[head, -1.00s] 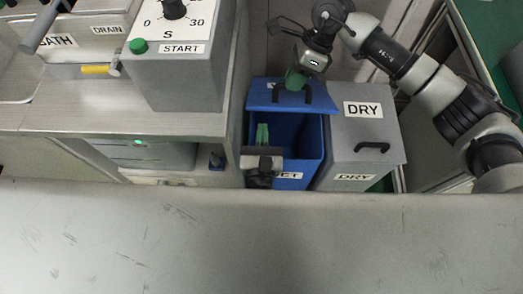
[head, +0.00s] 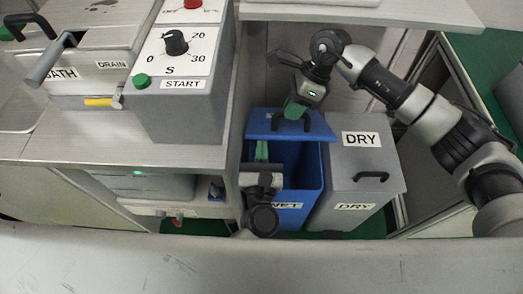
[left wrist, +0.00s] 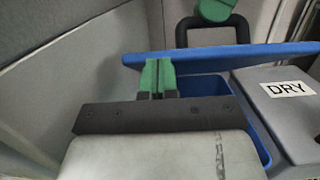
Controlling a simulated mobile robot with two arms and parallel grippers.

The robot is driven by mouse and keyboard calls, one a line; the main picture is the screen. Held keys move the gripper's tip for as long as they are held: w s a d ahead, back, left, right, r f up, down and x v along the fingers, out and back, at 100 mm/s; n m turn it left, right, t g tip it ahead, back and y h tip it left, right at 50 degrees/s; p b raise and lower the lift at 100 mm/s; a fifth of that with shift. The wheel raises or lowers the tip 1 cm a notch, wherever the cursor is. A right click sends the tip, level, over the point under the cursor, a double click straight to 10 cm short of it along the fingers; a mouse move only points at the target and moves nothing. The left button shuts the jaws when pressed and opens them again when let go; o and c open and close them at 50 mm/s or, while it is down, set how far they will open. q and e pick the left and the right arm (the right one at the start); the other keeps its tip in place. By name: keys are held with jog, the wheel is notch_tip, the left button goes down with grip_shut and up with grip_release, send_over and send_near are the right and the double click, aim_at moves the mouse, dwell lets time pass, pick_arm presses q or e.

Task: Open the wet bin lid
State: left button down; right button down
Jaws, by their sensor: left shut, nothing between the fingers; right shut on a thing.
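The wet bin (head: 290,208) is blue, with a WET label on its front, and its inside shows from above. Its blue lid (head: 322,130) is raised at the back, tilted up off the opening. My right gripper (head: 293,110) is shut on the lid's dark handle (head: 307,122), partly hiding it. In the left wrist view, the lid (left wrist: 215,58) and handle (left wrist: 181,38) stand beyond my left fingers. My left gripper (head: 262,148) is shut and empty, above the left part of the bin's opening; it also shows in the left wrist view (left wrist: 157,75).
The grey dry bin (head: 350,190) stands shut right beside the wet bin. A bench cabinet (head: 235,165) closes in on the left. A control box (head: 185,95) and a bath (head: 90,65) sit on the bench. A grey surface (head: 250,270) crosses the foreground.

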jog(key=c, duration=1.2)
grip_release()
jog(key=shift+s+f, duration=0.25)
jog(key=shift+f, duration=0.3)
pick_arm(q)
jog(key=shift+w+r, duration=0.2)
jog(key=shift+w, duration=0.05)
pick_arm(e)
jog(key=shift+o, duration=0.5)
jog(key=shift+r, duration=0.15)
jog(key=shift+w+r, duration=0.1)
